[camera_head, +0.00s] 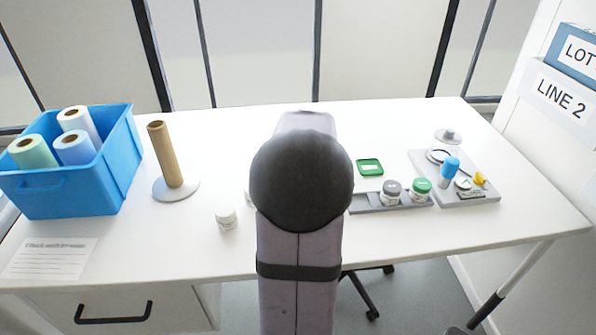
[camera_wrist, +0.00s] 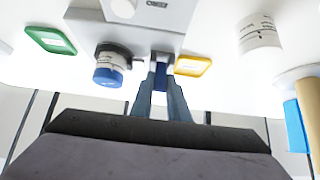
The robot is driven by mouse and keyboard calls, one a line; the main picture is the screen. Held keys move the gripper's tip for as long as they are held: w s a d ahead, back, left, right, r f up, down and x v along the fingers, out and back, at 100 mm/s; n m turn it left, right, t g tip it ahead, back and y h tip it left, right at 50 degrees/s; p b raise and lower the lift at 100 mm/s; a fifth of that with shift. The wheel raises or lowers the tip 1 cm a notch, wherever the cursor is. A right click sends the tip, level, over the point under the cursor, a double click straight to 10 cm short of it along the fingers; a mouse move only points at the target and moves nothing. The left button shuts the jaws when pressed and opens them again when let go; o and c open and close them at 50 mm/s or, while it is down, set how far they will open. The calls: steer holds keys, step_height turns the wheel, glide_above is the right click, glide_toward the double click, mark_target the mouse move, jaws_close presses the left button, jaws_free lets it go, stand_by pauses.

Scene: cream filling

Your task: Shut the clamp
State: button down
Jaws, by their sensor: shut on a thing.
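In the wrist view my gripper (camera_wrist: 161,72) has its two fingers on either side of a small dark blue piece (camera_wrist: 160,84) and is shut on it. The piece is at the near edge of a white and grey unit (camera_wrist: 148,14) with a small label. It looks like the clamp's handle, but the fingers cover most of it, and I cannot tell how far the clamp is closed. In the head view my own arm hides the gripper, the unit and the clamp.
In the wrist view a blue-and-dark jar (camera_wrist: 108,68) and a yellow square (camera_wrist: 193,66) flank the fingers closely. A green square (camera_wrist: 50,39) and white jar (camera_wrist: 259,35) are farther out. The head view shows a blue bin (camera_head: 52,190), tube stand (camera_head: 190,188) and grey board (camera_head: 480,195).

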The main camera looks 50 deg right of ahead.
steer(key=shift+r+b, duration=0.2)
steer(key=shift+b, duration=0.45)
steer(key=c, duration=1.7)
jaws_free()
steer(key=shift+s+f, duration=0.1)
steer(key=shift+f, duration=0.05)
steer(key=v, duration=0.7)
steer(key=shift+s+a+p, duration=0.15)
steer(key=shift+a+p, duration=0.05)
steer(key=shift+p, duration=0.15)
